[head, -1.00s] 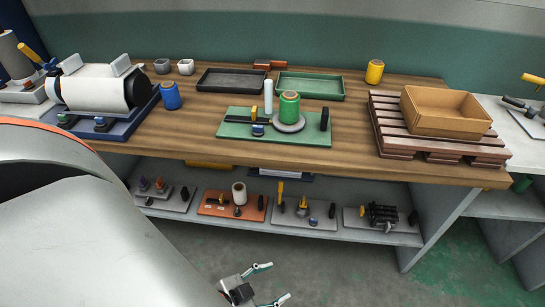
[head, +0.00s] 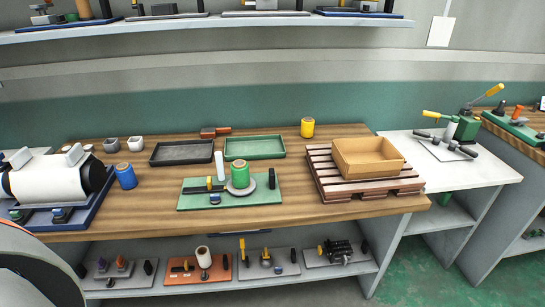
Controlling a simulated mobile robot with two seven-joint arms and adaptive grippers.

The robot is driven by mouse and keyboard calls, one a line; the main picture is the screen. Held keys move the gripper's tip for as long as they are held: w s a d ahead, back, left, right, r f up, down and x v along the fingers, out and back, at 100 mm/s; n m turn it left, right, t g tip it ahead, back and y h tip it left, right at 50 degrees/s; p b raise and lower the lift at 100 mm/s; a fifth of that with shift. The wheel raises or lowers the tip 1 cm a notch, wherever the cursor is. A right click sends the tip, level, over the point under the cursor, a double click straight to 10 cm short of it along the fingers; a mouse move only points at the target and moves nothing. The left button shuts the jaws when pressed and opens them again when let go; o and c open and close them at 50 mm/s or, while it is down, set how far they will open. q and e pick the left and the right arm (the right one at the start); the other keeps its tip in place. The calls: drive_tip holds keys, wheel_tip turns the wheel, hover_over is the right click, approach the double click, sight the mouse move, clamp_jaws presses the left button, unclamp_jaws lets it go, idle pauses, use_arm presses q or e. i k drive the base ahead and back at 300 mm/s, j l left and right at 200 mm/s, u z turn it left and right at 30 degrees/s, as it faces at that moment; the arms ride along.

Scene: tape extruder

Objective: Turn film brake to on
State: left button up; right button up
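No part in view is clearly marked as the film brake. At the left, a white roll machine (head: 62,180) with black ends sits on a blue base with small knobs (head: 60,215) at its front. In the middle of the bench, a green board (head: 192,203) carries a green spool (head: 240,169) on a grey disc, a white upright cylinder (head: 219,165), a black post (head: 271,178), a dark bar with a yellow part (head: 209,184) and a small blue-based knob (head: 215,198). Neither gripper is in view; a pale arm link of mine fills the lower left corner.
A cardboard box (head: 368,157) sits on a wooden pallet (head: 345,188) at the bench's right. Black (head: 181,153) and green (head: 254,147) trays lie at the back. A blue spool (head: 125,176) stands beside the roll machine. Several fixtures fill the lower shelf (head: 230,280).

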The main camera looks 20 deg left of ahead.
sight(216, 199)
drive_tip(key=u, duration=1.25)
